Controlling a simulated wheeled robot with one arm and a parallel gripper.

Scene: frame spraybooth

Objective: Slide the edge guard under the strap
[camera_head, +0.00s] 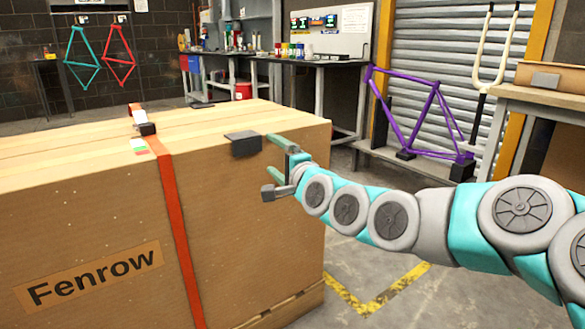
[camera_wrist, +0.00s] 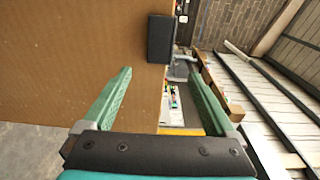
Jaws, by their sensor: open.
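The edge guard is a small black angled piece (camera_head: 243,144) sitting over the top front edge of a large cardboard crate (camera_head: 80,215), near its right corner. In the wrist view the edge guard (camera_wrist: 160,40) is ahead, beyond my fingertips. The orange-red strap (camera_head: 178,225) runs over the crate's top and down its front, left of the guard, with a clear gap between them. My gripper (camera_head: 270,166) is open at the crate's right end, just right of the guard. Its green fingers (camera_wrist: 161,73) are spread with nothing between them. The strap is not in the wrist view.
A dark buckle (camera_head: 146,129) sits on the strap at the crate's top edge, beside a small coloured label (camera_head: 139,146). A wooden bench (camera_head: 545,100) and a purple bike frame (camera_head: 420,115) stand at the right. Floor right of the crate is clear.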

